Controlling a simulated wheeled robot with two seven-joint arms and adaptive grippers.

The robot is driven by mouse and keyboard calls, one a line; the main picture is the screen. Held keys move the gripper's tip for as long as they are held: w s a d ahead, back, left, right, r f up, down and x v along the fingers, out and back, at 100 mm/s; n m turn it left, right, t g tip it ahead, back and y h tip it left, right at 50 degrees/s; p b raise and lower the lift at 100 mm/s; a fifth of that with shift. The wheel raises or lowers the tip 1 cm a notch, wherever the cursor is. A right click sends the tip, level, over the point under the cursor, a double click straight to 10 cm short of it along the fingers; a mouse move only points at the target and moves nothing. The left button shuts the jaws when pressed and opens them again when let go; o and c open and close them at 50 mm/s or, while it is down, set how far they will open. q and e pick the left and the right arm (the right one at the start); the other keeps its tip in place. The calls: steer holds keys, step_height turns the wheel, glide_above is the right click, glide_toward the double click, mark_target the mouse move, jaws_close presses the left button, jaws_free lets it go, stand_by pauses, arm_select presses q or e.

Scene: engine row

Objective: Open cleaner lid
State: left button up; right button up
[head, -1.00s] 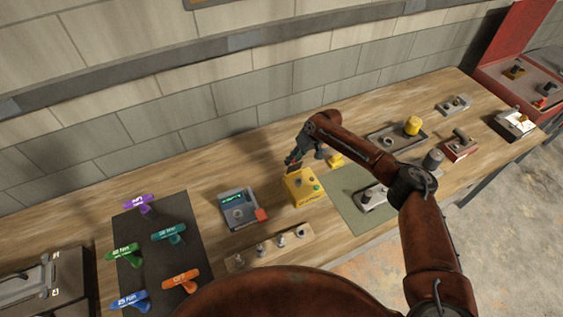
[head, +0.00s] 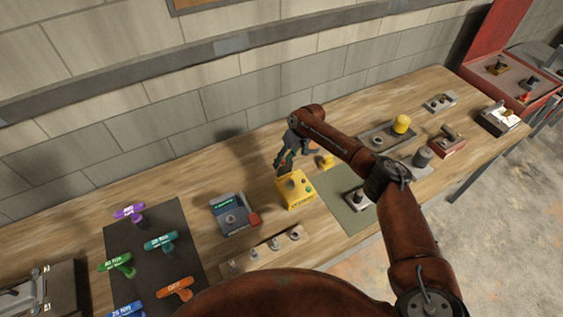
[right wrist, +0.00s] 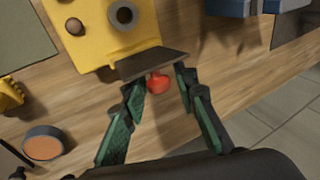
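A yellow box (head: 296,190) stands on the bench near the middle in the head view, with a round grey port and buttons on top. I take it as the cleaner. In the right wrist view the yellow box (right wrist: 115,22) fills the upper left. A dark flat plate (right wrist: 152,63), perhaps its lid, sits at its near edge, with a red knob (right wrist: 158,84) beside it. My right gripper (right wrist: 160,86) is open, with its fingers on either side of the red knob; contact cannot be told. In the head view the right gripper (head: 281,167) is behind the box. My left gripper is not in view.
A blue-grey device (head: 233,214) stands left of the box, and a wooden strip with sockets (head: 263,251) lies in front. A small yellow item (head: 326,161) and a green mat (head: 343,209) are at the right. T-handled tools lie on a dark mat (head: 185,222).

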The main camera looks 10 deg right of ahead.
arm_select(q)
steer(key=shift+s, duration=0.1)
arm_select(e)
steer(key=shift+o, duration=0.6)
steer(key=shift+r, duration=0.1)
steer(key=shift+d, duration=0.1)
steer(key=v, duration=1.2)
